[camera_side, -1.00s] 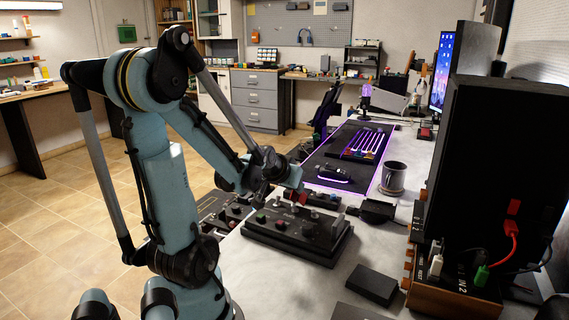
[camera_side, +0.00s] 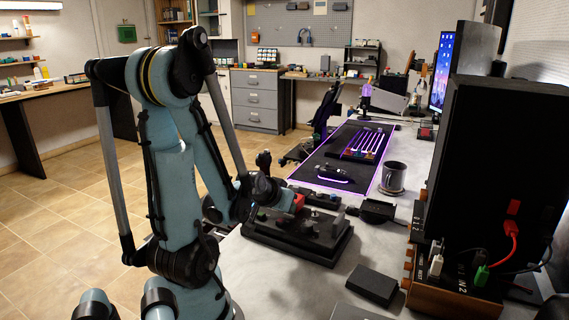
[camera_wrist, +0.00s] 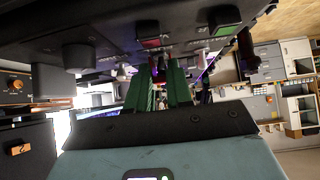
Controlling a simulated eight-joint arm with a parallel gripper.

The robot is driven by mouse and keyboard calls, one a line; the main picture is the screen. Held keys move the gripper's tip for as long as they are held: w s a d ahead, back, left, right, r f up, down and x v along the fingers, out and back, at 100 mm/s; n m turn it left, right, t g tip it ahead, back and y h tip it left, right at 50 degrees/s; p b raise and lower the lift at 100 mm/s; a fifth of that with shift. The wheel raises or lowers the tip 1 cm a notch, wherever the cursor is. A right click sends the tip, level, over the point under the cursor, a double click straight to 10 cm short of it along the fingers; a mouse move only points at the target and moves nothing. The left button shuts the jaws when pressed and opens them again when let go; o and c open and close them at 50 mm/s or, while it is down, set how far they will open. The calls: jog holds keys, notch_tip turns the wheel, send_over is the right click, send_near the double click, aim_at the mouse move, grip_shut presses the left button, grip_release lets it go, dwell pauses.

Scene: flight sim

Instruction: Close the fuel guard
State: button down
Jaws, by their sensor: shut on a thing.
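The black control panel (camera_side: 318,247) lies on the bench in the side view, with my gripper (camera_side: 291,204) low over its far left part. A small red part (camera_side: 299,203), possibly the fuel guard, shows beside the gripper's tip. In the wrist view, my gripper's green fingers (camera_wrist: 165,72) reach up close to the panel face and are shut on a small dark reddish piece (camera_wrist: 160,66). This piece may be the guard; its outline and angle are too dark to tell. A red button (camera_wrist: 151,42) and a green button (camera_wrist: 224,29) sit on the panel above the fingers.
A mug (camera_side: 393,178), a mouse (camera_side: 333,173) and a lit keyboard (camera_side: 366,143) stand beyond the panel. A flat black box (camera_side: 373,284) lies to its right. A dark case with plugged cables (camera_side: 490,250) borders the bench's right side.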

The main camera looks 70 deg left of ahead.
jog(key=shift+f, duration=0.1)
dwell(0.3)
jog(key=c, duration=1)
grip_release()
jog(key=v, duration=0.7)
jog(key=shift+r, duration=0.2)
jog(key=shift+s+d, duration=0.1)
jog(key=w+d+r+m+h, duration=0.1)
jog(key=w+d+m+h, duration=0.2)
jog(key=d, duration=0.8)
jog(key=w+d+r+m+h, duration=0.1)
jog(key=w+d+m+h, duration=0.2)
jog(key=d, duration=0.7)
jog(key=shift+w+d+r+m, duration=0.35)
jog(key=shift+w+m, duration=0.75)
